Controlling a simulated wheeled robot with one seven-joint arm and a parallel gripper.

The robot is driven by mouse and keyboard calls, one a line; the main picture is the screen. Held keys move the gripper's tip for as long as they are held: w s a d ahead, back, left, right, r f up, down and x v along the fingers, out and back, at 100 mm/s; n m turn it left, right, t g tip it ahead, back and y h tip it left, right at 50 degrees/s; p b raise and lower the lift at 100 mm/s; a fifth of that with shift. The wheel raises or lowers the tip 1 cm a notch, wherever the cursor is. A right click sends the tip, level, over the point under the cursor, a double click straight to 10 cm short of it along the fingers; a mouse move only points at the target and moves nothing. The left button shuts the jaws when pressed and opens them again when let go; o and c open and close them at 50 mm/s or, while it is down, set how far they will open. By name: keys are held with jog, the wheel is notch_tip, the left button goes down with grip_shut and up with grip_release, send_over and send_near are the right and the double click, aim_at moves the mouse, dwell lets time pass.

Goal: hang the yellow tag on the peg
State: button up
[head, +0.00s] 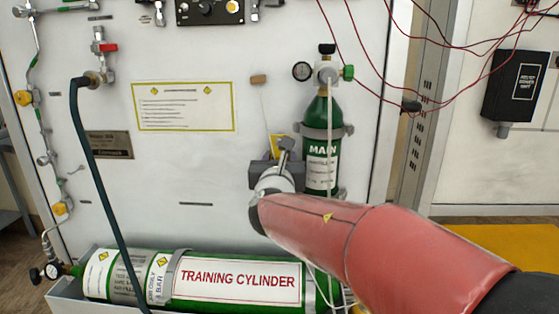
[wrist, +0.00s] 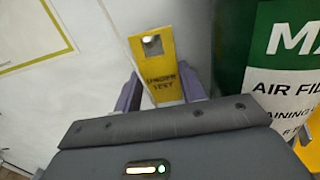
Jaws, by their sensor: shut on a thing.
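The yellow tag (wrist: 158,67) stands upright between the fingers of my gripper (wrist: 161,90) in the wrist view. It has a square hole near its top and reads "UNDER TEST". My gripper is shut on its lower part. In the head view a strip of the tag (head: 276,147) shows beside the green main cylinder, partly behind my gripper and wrist. A small brown peg (head: 258,79) sticks out of the white panel, above and slightly left of the tag. The peg does not show in the wrist view, and the tag is apart from it.
The green main cylinder (head: 322,160) stands close to the right of the tag, with a gauge (head: 302,71) and valve on top. A training cylinder (head: 205,278) lies below. A yellow-bordered notice (head: 183,106) is left of the peg. Red wires (head: 385,95) hang at right.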

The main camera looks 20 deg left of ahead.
jog(key=o, duration=1.1)
